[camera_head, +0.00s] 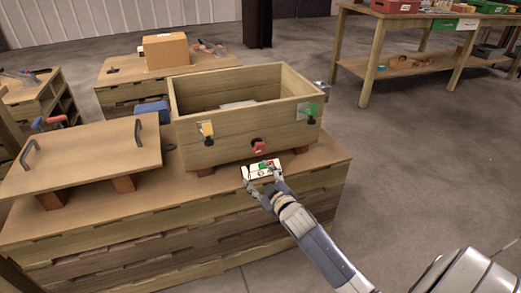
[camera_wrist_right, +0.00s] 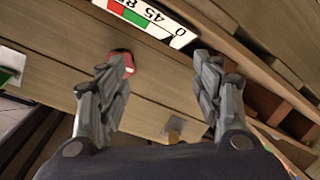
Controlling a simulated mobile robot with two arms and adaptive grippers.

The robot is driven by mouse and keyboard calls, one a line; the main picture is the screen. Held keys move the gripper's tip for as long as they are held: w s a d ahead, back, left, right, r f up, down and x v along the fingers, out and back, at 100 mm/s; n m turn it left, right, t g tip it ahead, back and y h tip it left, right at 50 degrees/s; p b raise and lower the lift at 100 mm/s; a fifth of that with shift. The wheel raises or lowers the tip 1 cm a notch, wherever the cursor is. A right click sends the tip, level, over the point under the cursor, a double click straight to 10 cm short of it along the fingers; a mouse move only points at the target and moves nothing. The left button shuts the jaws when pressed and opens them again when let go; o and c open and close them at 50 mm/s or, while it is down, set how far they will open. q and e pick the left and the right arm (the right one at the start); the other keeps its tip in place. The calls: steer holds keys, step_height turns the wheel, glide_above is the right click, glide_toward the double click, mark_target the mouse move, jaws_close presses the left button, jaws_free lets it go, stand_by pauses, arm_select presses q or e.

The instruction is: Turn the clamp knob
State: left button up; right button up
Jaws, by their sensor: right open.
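A red knob (camera_head: 258,146) sits low on the middle of the front wall of an open wooden box (camera_head: 225,151). In the right wrist view the red knob (camera_wrist_right: 122,58) shows beside the left fingertip, partly hidden by it; I cannot tell if they touch. A white scale strip (camera_head: 262,170) with red and green bands and numbers lies just below the box; it also shows in the wrist view (camera_wrist_right: 150,22). My right gripper (camera_head: 262,176) is open and empty at this strip, its fingers (camera_wrist_right: 161,68) spread wide. My left gripper is out of view.
A yellow-marked fitting (camera_head: 207,129) and a green-marked fitting (camera_head: 311,110) flank the red knob on the box front. A wooden lid (camera_head: 90,155) with two dark handles lies left on the workbench (camera_head: 130,212). Open floor lies to the right.

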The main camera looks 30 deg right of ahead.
mark_target(261, 150)
arm_select(q)
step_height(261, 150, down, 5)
steer(key=p, duration=0.1)
arm_select(e)
steer(key=w+d+r+n, duration=0.1)
steer(key=w+d+n, duration=0.1)
steer(key=n, duration=0.7)
steer(key=w+d+r+n+t+h+b, duration=0.1)
steer(key=w+n, duration=0.2)
steer(key=n, duration=0.5)
steer(key=w+d+r+n+h, duration=0.1)
steer(key=w+d+n, duration=0.1)
steer(key=n, duration=0.7)
steer(key=shift+w+d+n+t, duration=0.3)
steer(key=shift+w, duration=0.05)
arm_select(q)
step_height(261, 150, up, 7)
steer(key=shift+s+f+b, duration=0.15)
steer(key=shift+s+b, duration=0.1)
steer(key=shift+b, duration=0.1)
arm_select(e)
steer(key=shift+x, duration=0.85)
steer(key=c, duration=1.1)
